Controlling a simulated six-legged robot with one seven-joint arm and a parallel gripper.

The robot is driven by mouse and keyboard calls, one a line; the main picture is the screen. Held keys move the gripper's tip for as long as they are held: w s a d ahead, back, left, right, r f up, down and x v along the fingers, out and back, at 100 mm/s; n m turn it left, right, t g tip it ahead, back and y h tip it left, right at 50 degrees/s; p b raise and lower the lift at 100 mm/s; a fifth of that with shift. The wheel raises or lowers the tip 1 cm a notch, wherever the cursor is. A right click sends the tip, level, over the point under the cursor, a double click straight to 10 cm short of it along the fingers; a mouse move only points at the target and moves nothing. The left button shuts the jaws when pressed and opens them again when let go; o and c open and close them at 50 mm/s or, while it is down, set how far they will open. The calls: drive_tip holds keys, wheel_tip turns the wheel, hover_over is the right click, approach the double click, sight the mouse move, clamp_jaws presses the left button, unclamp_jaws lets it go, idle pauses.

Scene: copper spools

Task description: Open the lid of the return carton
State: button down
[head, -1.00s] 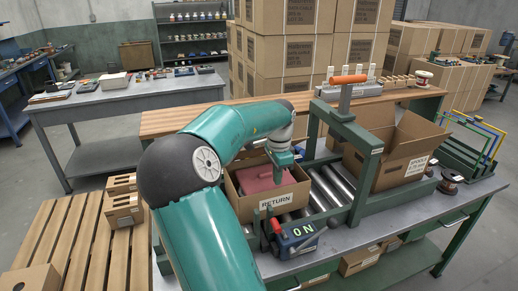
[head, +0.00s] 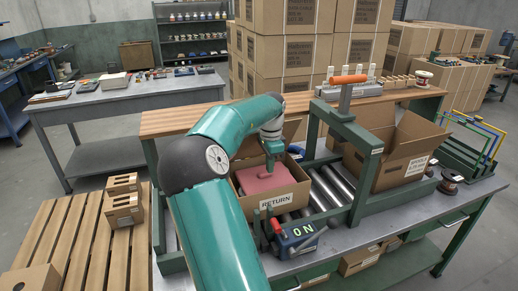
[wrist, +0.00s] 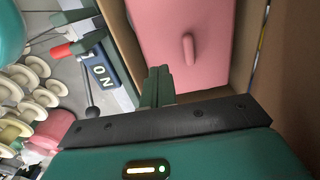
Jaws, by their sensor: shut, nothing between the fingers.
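The return carton (head: 268,201) is a brown box with a RETURN label, standing on the bench left of the rollers. In the wrist view a brown panel (wrist: 296,85) fills the right side. My gripper (head: 270,163) is shut and empty, pointing down over the carton's back part. Its green fingers also show in the wrist view (wrist: 160,80), near the pink piece.
A green frame with an orange handle (head: 348,79) spans the rollers (head: 335,187) to the right. Another open carton (head: 398,158) stands beyond it.

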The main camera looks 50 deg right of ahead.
drive_tip(key=shift+w+d, duration=0.6)
drive_tip(key=shift+w, duration=0.45)
drive_tip(key=shift+w+d, duration=0.65)
drive_tip(key=shift+w, duration=0.45)
drive_tip(key=shift+w+d, duration=0.6)
drive_tip(key=shift+w, duration=0.45)
drive_tip(key=s+a+r, duration=0.3)
drive_tip(key=s+a, duration=0.1)
drive_tip(key=s, duration=0.3)
drive_tip(key=shift+s+a, duration=0.3)
drive_tip(key=shift+s, duration=0.1)
drive_tip(key=shift+a, duration=0.1)
drive_tip(key=s+a+r+n+t+y, duration=0.15)
drive_tip(key=a+n, duration=0.45)
drive_tip(key=a, duration=0.8)
drive_tip(key=a+r+n+t, duration=0.25)
drive_tip(key=a+n, duration=0.45)
drive_tip(key=a, duration=0.6)
drive_tip(key=s+a+n, duration=0.5)
drive_tip(key=a, duration=0.3)
drive_tip(key=s+a+n+t+h, duration=0.1)
drive_tip(key=s+a+n, duration=0.3)
drive_tip(key=a+n, duration=0.2)
drive_tip(key=a, duration=0.2)
drive_tip(key=shift+s+a+f+t, duration=0.2)
drive_tip(key=shift+s+a+t, duration=0.1)
drive_tip(key=shift+s, duration=0.1)
